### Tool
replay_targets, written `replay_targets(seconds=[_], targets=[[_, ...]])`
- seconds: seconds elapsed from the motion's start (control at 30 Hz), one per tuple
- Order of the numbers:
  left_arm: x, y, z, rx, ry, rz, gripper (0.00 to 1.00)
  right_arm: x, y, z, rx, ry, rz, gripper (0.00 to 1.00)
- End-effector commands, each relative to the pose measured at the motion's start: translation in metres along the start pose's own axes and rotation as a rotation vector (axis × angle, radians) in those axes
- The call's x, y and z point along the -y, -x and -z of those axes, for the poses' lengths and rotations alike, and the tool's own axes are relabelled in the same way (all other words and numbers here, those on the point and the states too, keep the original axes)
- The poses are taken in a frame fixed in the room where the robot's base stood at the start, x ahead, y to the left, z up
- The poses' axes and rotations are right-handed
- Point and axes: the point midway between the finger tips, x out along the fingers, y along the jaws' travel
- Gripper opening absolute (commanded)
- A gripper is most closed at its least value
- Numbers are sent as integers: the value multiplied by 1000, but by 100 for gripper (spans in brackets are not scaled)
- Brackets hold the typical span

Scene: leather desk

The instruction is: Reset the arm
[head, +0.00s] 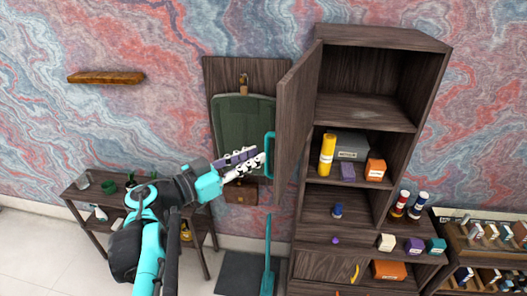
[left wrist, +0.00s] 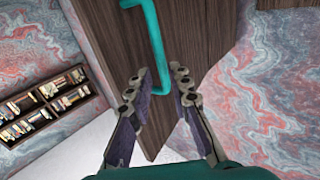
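My left arm reaches in from the bottom left. Its gripper (head: 258,157) is beside the teal handle (head: 269,150) of the open cabinet door (head: 295,125). I cannot tell whether a finger touches the handle. My right gripper is not in view.
The tall wooden cabinet (head: 428,75) holds a yellow tube (head: 327,155), a grey box (head: 352,146) and an orange box (head: 375,169). A low shelf (head: 75,191) stands left. A green backpack-like item (head: 243,122) hangs behind the gripper. A rack (head: 455,240) stands right.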

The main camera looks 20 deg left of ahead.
Motion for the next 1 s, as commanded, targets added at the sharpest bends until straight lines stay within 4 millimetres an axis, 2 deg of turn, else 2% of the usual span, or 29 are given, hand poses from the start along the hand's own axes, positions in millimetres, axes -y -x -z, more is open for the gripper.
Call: replay_targets(seconds=[0.1, 0.2, 0.77, 0.87, 1.0], targets=[[1, 15, 0, 0, 0, 3, 20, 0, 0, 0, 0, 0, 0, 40], [0, 22, 0, 0, 0, 1, 20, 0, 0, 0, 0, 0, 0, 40], [0, 23, -1, -3, -2, 2, 20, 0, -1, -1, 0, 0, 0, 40], [4, 19, -5, -39, -27, 35, 20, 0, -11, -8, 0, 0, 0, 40], [20, 8, -20, -157, -102, 186, 20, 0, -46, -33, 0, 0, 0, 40]])
